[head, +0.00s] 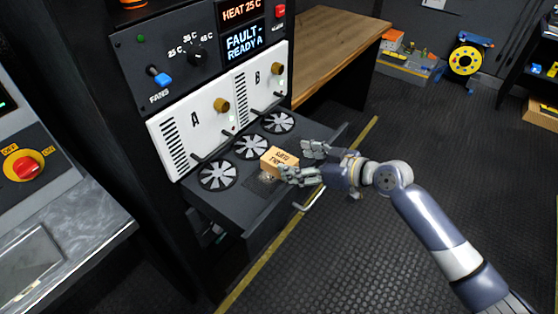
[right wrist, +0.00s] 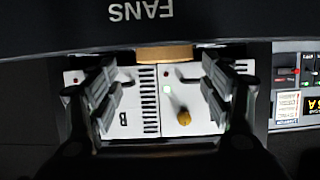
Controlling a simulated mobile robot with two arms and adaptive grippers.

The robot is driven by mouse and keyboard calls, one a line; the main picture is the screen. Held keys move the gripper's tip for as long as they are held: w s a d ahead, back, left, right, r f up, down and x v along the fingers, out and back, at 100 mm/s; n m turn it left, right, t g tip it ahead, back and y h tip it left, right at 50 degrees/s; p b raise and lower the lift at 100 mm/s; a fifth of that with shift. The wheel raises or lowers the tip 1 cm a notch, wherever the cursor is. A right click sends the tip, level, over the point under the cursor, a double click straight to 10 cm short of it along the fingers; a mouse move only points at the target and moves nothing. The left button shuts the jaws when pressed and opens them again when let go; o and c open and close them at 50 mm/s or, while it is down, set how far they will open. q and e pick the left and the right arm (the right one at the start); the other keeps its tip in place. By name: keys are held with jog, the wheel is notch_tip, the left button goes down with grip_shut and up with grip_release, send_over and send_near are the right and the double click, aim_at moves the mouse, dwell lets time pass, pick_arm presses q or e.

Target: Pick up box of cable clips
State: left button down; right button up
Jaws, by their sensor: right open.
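The box of cable clips (head: 279,162) is a small orange-tan carton with dark lettering. In the head view it sits on the dark pulled-out shelf (head: 245,208), beside the fans. My right gripper (head: 303,163) is open, with its fingers spread just right of the box and its near finger close to the box's lower right corner. I cannot tell whether they touch. In the right wrist view the open fingers (right wrist: 160,90) frame white panels, and a tan strip shows above them; I cannot tell if it is the box. My left gripper is not in view.
Several round fans (head: 218,175) lie left of and behind the box. White panels A and B (head: 205,120) with brass knobs stand behind. A metal handle (head: 312,197) sticks out at the shelf's front. A wooden bench (head: 335,50) stands beyond.

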aim_at(283, 161)
jog(key=shift+w+a+f+p, duration=0.25)
jog(key=shift+a+p, duration=0.1)
jog(key=shift+a, duration=0.15)
jog(key=x, duration=0.1)
jog(key=p+x, duration=0.1)
jog(key=x, duration=0.1)
jog(key=shift+s+a+f, duration=0.15)
jog(key=shift+a+f, duration=0.05)
jog(key=shift+a, duration=0.05)
jog(key=shift+w+a+f, duration=0.3)
jog(key=shift+a+f, duration=0.05)
jog(key=shift+c, duration=1.1)
jog(key=c, duration=1)
